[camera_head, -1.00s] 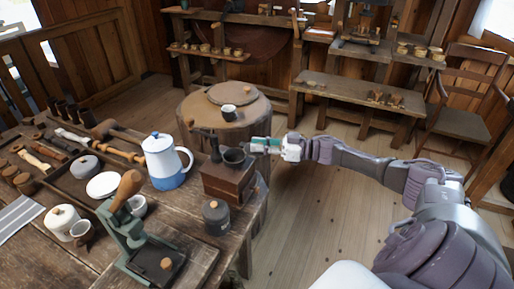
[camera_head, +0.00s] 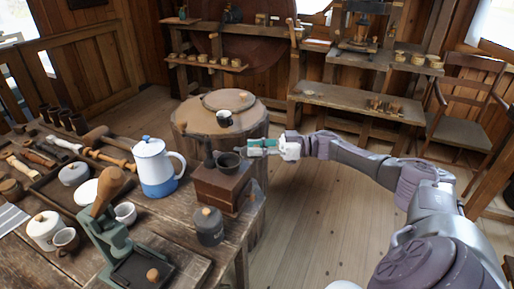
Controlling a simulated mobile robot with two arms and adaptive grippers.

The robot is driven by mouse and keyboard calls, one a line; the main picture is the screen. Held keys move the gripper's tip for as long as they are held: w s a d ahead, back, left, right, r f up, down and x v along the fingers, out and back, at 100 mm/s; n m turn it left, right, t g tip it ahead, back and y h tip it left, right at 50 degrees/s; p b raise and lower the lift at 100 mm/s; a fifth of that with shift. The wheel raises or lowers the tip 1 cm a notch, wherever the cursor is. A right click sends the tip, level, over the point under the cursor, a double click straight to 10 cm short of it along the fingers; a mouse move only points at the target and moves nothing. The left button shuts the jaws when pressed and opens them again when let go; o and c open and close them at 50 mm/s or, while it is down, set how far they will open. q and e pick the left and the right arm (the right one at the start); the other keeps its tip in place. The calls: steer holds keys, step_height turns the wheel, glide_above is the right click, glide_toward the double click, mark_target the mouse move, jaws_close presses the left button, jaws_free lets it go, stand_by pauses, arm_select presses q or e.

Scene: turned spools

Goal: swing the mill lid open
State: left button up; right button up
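The mill (camera_head: 219,190) is a brown wooden box at the right edge of the workbench. A dark round bowl-like part (camera_head: 229,163) sits on its top, and a dark upright piece (camera_head: 209,155) stands beside it. I cannot tell clearly which part is the lid or how far it is swung. My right gripper (camera_head: 252,149) has pale teal fingers and reaches in from the right. Its tips are just right of and slightly above the dark bowl in the picture. Whether they touch it, or are open or shut, is too small to tell. My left gripper is not in view.
A blue and white jug (camera_head: 157,170) stands left of the mill, and a dark lidded canister (camera_head: 208,228) stands in front. A green press (camera_head: 108,228) is nearer. The floor to the right is clear.

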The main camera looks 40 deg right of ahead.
steer(key=shift+o, duration=0.9)
steer(key=v, duration=1.2)
steer(key=shift+w, duration=0.1)
